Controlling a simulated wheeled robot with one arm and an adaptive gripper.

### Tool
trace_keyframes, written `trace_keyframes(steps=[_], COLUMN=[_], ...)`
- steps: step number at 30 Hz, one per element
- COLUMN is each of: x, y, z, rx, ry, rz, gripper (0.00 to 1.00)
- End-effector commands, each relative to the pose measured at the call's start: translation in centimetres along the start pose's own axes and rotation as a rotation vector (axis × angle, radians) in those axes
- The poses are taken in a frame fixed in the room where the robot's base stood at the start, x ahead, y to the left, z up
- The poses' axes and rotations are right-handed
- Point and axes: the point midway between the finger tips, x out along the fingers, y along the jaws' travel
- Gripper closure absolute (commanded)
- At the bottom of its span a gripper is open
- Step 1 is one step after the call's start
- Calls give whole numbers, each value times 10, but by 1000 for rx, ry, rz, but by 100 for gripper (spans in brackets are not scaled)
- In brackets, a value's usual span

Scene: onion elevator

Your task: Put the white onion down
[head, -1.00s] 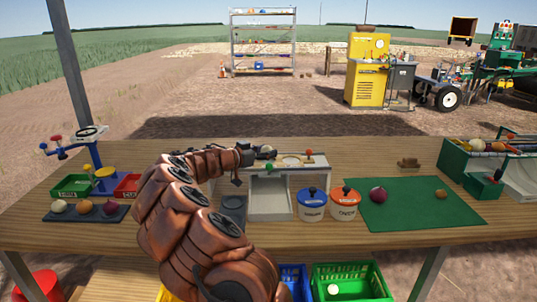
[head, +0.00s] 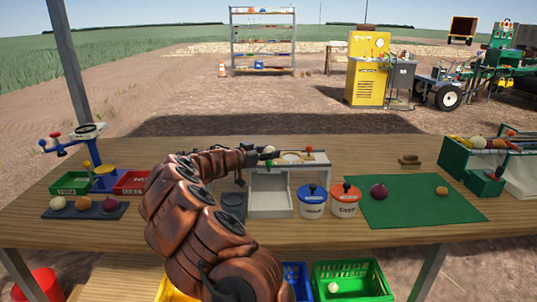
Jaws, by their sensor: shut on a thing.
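My gripper (head: 262,153) is at the top left of the grey-white elevator box (head: 270,202) in the middle of the table. It is shut on a small pale thing that looks like the white onion (head: 268,149); the fingers hide much of it. The onion is at the height of the box's top; I cannot tell whether it touches the box. Another white onion (head: 57,203) lies on the dark tray at the left, with a yellow and a red one beside it. A further white onion (head: 333,288) is in the green crate below.
A green mat (head: 415,210) holds a red and a yellow onion. A scale (head: 104,180) stands left, a green rack (head: 458,165) right. The table's back is mostly clear.

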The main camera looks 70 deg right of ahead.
Motion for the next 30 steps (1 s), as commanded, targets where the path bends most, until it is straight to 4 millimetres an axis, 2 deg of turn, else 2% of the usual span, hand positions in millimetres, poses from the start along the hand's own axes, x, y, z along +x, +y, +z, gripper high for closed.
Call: trace_keyframes(steps=[23, 24, 30], x=[2, 2, 3], y=[1, 1, 2], z=[13, 13, 16], rx=[-3, -3, -5], ry=[-8, -8, -10], rz=[3, 3, 5], gripper=[94, 50, 29])
